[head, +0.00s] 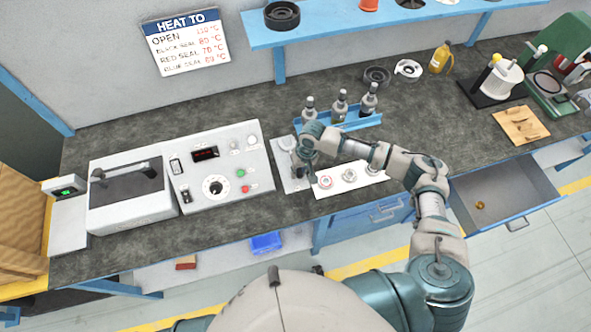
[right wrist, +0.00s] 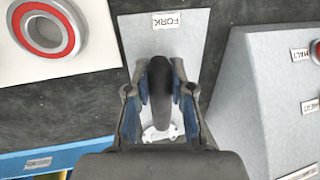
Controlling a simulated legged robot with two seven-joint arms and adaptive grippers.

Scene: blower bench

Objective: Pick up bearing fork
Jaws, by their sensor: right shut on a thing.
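The bearing fork (right wrist: 160,85) shows in the right wrist view as a dark rounded handle with a pale metal part below it. It is over the light grey plate (right wrist: 192,45) labelled FORK. My right gripper (right wrist: 160,78) has its two fingers closed on either side of the handle. In the head view my right gripper (head: 303,168) is over the same plate, just right of the control box, and the arm hides most of the fork. I cannot tell whether the fork touches the plate. My left gripper is not in view.
The control box (head: 215,165) stands close left of the plate. A white board (head: 335,187) with bearings lies close right. Several dark bottles (head: 340,105) stand behind in a blue rack. An open drawer (head: 505,190) juts out at the right.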

